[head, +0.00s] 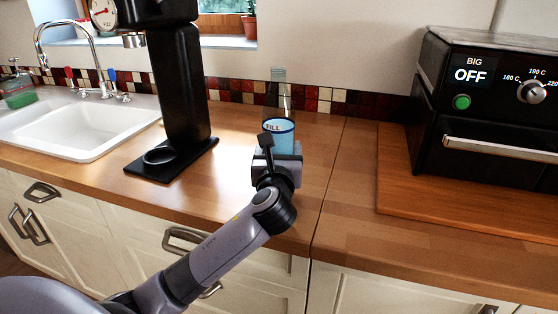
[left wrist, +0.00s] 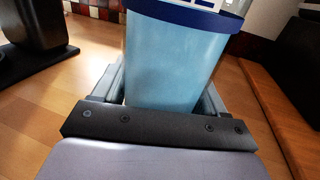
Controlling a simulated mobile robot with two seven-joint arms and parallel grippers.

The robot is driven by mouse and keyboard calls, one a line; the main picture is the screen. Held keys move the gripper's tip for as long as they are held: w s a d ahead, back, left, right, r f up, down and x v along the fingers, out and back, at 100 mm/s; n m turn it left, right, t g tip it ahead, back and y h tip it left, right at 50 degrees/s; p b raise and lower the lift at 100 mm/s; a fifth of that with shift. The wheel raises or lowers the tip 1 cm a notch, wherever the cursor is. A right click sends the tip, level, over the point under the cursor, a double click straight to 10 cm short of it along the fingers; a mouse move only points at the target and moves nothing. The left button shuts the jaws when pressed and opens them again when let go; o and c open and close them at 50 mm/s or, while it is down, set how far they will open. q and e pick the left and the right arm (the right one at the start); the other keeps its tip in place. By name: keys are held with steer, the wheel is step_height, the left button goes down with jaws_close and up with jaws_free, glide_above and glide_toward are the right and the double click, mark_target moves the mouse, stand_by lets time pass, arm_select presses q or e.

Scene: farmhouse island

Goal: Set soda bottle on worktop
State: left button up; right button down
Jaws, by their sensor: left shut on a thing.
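The soda bottle (head: 279,132) is clear at its neck and light blue below a dark blue band marked "FILL". It is upright above the wooden worktop (head: 232,150), near the tiled wall. My left gripper (head: 277,152) is shut on its lower part. In the left wrist view, the bottle (left wrist: 172,62) sits between the two fingers, and its top is out of frame. The gripper hides its base, so I cannot tell whether it touches the worktop. My right gripper is not in view.
A black soda machine (head: 180,90) stands left of the bottle, with the sink (head: 85,130) beyond it. A black oven (head: 490,105) sits on a wooden board (head: 460,215) at the right. Worktop between machine and board is clear around the bottle.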

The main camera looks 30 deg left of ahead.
arm_select(q)
steer(key=shift+f, duration=0.9)
steer(key=shift+f, duration=0.15)
steer(key=o, duration=1.5)
steer(key=shift+f, duration=0.1)
steer(key=shift+s+d, duration=0.1)
steer(key=shift+s, duration=0.05)
steer(key=v, duration=1.1)
steer(key=shift+s+d, duration=0.15)
steer(key=shift+s, duration=0.15)
